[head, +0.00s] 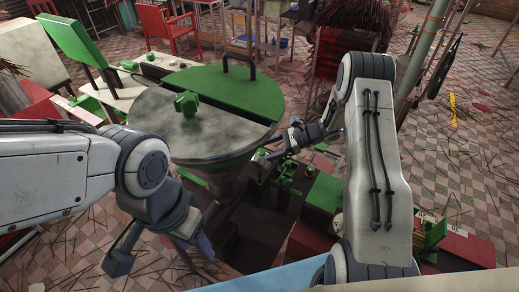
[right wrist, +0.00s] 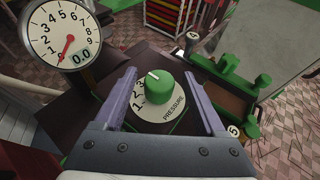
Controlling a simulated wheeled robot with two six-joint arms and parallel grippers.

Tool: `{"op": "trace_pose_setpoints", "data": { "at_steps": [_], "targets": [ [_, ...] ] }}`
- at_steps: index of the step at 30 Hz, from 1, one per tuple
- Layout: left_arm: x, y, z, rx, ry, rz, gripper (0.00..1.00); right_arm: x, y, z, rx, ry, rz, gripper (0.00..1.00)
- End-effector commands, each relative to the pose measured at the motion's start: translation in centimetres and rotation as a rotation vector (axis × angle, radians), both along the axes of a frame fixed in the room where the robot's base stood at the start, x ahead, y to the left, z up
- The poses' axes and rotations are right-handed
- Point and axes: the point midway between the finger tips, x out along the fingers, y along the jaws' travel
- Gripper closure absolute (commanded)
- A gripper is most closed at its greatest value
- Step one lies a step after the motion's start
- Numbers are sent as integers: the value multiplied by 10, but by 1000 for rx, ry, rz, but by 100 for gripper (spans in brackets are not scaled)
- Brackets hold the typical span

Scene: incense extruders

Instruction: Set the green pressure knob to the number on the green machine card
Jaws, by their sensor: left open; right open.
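The green pressure knob (right wrist: 160,90) sits on a pale round dial marked PRESSURE in the right wrist view. Its white pointer mark faces up and left, close to the 3; the exact setting is hard to read. My right gripper (right wrist: 160,77) is open, with one purple finger on each side of the knob and visible gaps between. In the head view, my right gripper (head: 277,150) is small beside the round machine. My left gripper (head: 160,252) is open and empty at the lower left. I cannot make out the number on any green machine card.
A gauge (right wrist: 61,33) reads 0.0, with its red needle low. The round green and grey machine lid (head: 205,112) stands left of my right arm. A red block (head: 318,235) lies low, close to that arm. Tiled floor is open at the far right.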

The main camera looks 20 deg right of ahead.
Motion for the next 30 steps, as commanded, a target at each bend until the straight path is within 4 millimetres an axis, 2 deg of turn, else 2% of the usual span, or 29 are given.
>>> {"op": "trace_pose_setpoints", "data": {
  "at_steps": [10, 11, 12, 16, 23, 30],
  "targets": [
    [0, 0, 1, 0, 0, 0, 50, 1, 7, -3, 0, 1, 2, 28],
    [0, 0, 1, 0, 0, 0, 50, 1, 7, -3, 0, 1, 2, 35],
    [0, 0, 1, 0, 0, 0, 50, 1, 7, -3, 0, 1, 2, 51],
    [0, 0, 1, 0, 0, 0, 50, 1, 7, -2, 0, 1, 3, 100],
    [0, 0, -4, 0, 0, 0, 50, 2, 7, -4, 0, -1, 14, 100],
    [0, 0, -33, 0, 0, 0, 50, 2, 6, -9, -2, -4, 112, 100]
  ]
}}
